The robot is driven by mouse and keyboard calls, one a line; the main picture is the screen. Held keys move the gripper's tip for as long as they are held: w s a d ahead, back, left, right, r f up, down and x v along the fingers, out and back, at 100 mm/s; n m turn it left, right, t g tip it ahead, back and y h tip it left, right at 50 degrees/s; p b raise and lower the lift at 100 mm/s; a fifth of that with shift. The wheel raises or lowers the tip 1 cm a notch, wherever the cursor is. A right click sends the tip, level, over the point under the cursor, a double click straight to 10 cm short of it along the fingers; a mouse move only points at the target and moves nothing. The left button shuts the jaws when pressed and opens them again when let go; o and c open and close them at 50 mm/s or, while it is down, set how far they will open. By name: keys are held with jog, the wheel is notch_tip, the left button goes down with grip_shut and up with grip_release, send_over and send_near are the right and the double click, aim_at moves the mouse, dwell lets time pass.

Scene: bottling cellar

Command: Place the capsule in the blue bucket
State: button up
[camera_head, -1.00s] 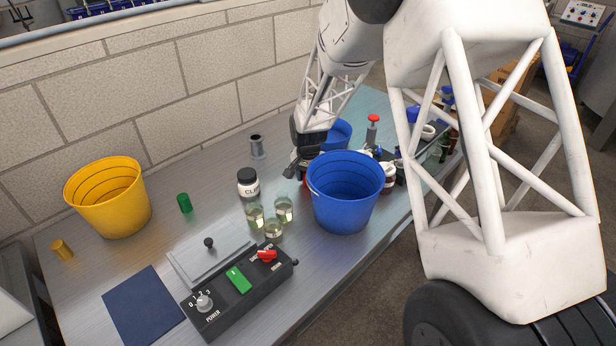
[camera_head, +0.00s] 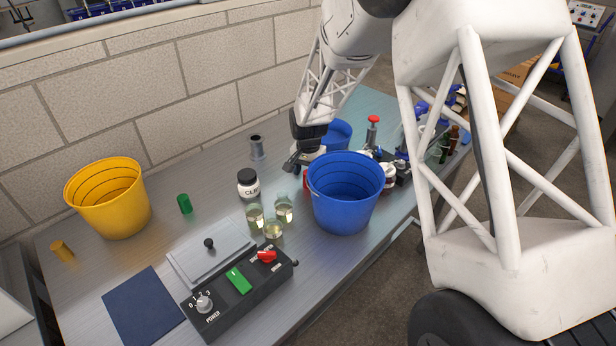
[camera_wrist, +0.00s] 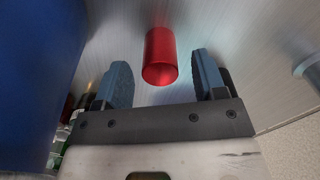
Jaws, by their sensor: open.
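A red cylindrical capsule (camera_wrist: 160,56) stands between my gripper's (camera_wrist: 163,75) two open fingers in the wrist view, with a gap on each side. In the head view only a red sliver of the capsule (camera_head: 306,180) shows, mostly hidden by the blue bucket (camera_head: 345,205). My gripper (camera_head: 300,164) is behind and left of that bucket, low over the table. The bucket stands upright near the table's front edge, and no contents show inside. A blue wall, likely the same bucket (camera_wrist: 25,80), fills the wrist view's left edge.
A green cylinder (camera_head: 185,204) and a gold one (camera_head: 62,250) stand near the yellow bucket (camera_head: 110,205). Glass beakers (camera_head: 284,209), a black-capped jar (camera_head: 248,186) and a control box (camera_head: 240,292) stand left of the blue bucket. A smaller blue container (camera_head: 337,134) is behind.

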aim_at(307, 173)
notch_tip(307, 173, up, 10)
jog(key=shift+f, duration=0.25)
jog(key=shift+o, duration=0.6)
jog(key=shift+f+n, duration=0.1)
jog(key=shift+n, duration=0.2)
jog(key=n, duration=0.3)
jog(key=f+n, duration=0.1)
jog(key=n, duration=0.2)
jog(key=shift+a+n, duration=0.1)
jog(key=shift+n, duration=0.2)
jog(key=n, duration=0.3)
jog(key=f+n, duration=0.1)
jog(key=n, duration=0.2)
jog(key=shift+f+n, duration=0.15)
jog(key=shift+n, duration=0.25)
jog(key=n, duration=0.3)
jog(key=f+n, duration=0.1)
jog(key=n, duration=0.2)
jog(key=shift+a+n, duration=0.1)
jog(key=shift+n, duration=0.2)
jog(key=n, duration=0.3)
jog(key=f+n, duration=0.1)
jog(key=n, duration=0.2)
jog(key=shift+f+n, duration=0.1)
jog(key=shift+n, duration=0.2)
